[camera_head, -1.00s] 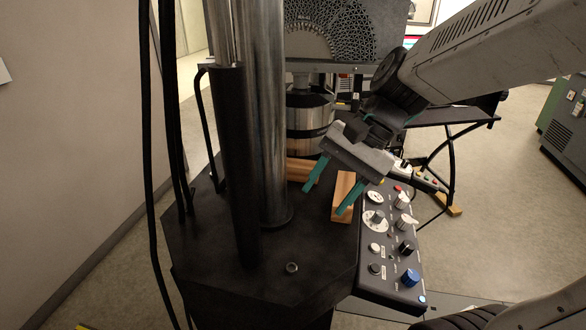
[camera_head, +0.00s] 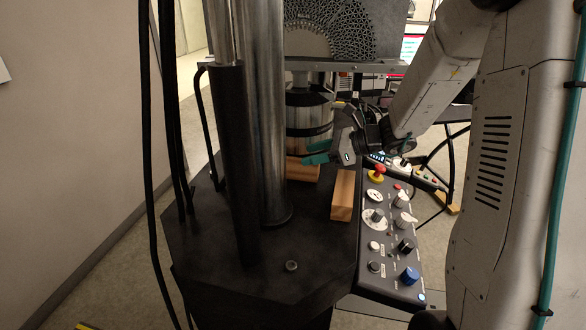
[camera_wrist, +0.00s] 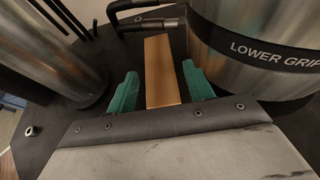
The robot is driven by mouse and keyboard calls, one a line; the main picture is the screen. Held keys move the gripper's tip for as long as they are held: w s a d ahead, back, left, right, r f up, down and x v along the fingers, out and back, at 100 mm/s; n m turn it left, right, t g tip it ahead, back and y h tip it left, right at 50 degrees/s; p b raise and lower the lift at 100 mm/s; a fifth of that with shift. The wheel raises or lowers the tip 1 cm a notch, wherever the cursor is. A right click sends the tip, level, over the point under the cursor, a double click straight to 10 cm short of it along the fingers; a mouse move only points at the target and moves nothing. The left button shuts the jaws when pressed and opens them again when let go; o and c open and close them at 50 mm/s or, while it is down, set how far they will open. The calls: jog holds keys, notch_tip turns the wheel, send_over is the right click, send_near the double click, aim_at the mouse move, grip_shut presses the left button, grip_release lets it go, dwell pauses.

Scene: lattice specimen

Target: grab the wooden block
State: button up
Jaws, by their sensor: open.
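Two wooden blocks lie on the black machine table (camera_head: 225,240). One block (camera_head: 304,172) is at the back, beside the metal column and in front of the lower grip cylinder; my gripper partly covers it. The other block (camera_head: 343,195) lies nearer, beside the control panel. My gripper (camera_head: 315,153) is open, with teal fingers at the rear block. In the wrist view a wooden block (camera_wrist: 162,75) appears between the two open fingers (camera_wrist: 160,85), with gaps on both sides. I cannot tell whether the fingertips are down around it or just above it.
The thick metal column (camera_head: 272,120) stands left of the rear block. The metal cylinder marked "LOWER GRIP" (camera_wrist: 255,35) is close to the right finger. The control panel (camera_head: 390,240) has knobs and a red button.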

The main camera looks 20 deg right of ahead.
aim_at(289, 160)
jog(key=x, duration=0.5)
jog(key=shift+s+a+f, duration=0.1)
jog(key=shift+a+f, duration=0.05)
jog(key=shift+f, duration=0.05)
jog(key=c, duration=0.8)
